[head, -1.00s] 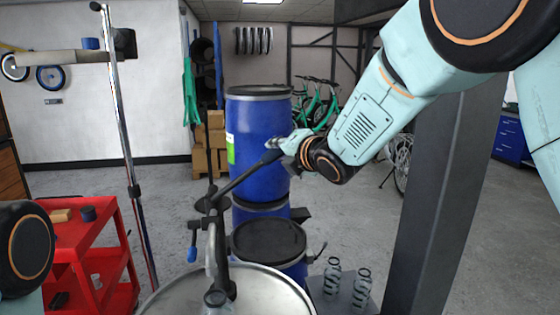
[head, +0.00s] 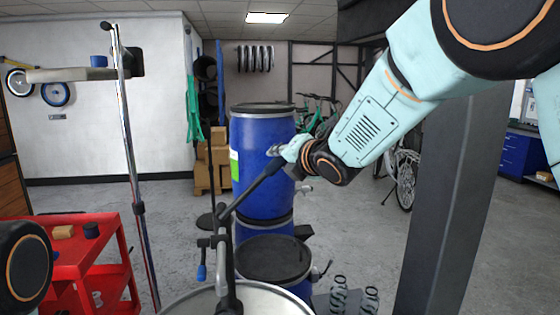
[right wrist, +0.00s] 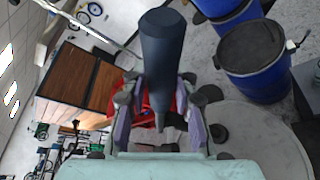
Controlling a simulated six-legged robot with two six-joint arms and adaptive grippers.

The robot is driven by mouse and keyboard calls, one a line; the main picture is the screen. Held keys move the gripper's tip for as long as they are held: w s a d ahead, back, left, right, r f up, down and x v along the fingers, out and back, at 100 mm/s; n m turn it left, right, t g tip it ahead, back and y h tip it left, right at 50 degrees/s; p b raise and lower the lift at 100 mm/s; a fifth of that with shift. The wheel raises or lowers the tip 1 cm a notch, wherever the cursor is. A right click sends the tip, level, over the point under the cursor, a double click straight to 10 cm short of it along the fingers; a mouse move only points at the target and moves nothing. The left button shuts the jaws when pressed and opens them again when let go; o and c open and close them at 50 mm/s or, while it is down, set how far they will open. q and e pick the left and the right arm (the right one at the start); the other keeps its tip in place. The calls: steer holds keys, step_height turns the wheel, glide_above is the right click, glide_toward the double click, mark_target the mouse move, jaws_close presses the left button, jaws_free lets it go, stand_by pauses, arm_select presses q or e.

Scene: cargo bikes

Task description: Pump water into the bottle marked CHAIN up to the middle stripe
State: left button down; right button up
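A dark hand pump (head: 230,285) stands on a pale drum (head: 290,298) at the bottom of the head view. Its long dark lever (head: 252,188) slants up to the right. My right gripper (head: 286,152) is at the upper end of this lever. In the right wrist view the thick dark grip of the lever (right wrist: 162,45) lies between the two fingers, which appear closed against its sides. The bottle marked CHAIN and its stripes are not visible now. My left gripper is out of view; only part of my left arm shows at the lower left.
Blue barrels (head: 262,165) stand just behind the pump. A red cart (head: 85,262) and a chrome stand (head: 130,150) are at left. A dark post (head: 440,200) rises at right. Coiled metal pieces (head: 340,295) sit right of the drum. Open floor lies behind.

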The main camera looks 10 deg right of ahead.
steer(key=o, duration=0.4)
steer(key=shift+w+d, duration=0.1)
steer(key=shift+d, duration=0.2)
steer(key=shift+a+f, duration=0.1)
steer(key=shift+a, duration=0.2)
steer(key=shift+s, duration=0.2)
steer(key=v, duration=1.2)
steer(key=shift+w, duration=0.1)
